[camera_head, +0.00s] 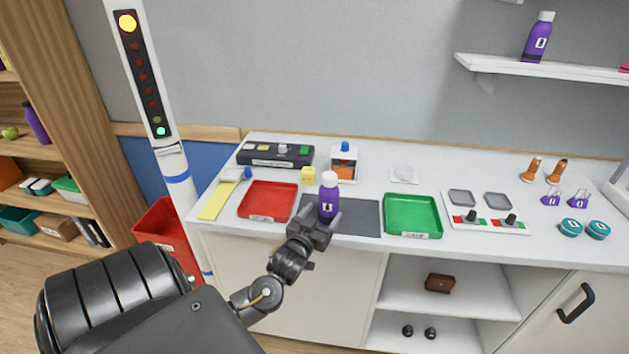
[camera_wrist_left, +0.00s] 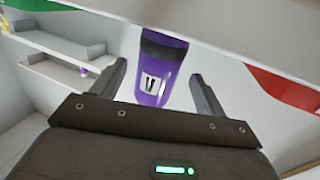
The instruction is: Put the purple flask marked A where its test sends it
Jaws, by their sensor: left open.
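A purple flask (camera_head: 329,195) with a pale cap and a white label stands upright on a dark grey mat (camera_head: 358,217); the mark on its label is too small to read. My left gripper (camera_head: 316,226) is open at the front of this flask. In the left wrist view the flask (camera_wrist_left: 160,75) shows between the two spread fingers, with a gap on each side. A red tray (camera_head: 268,201) lies left of the mat and a green tray (camera_head: 412,214) lies right of it; both look empty. My right gripper is out of view.
Another purple flask (camera_head: 538,38) stands on the wall shelf (camera_head: 560,68). A panel with grey pads (camera_head: 485,211) lies right of the green tray.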

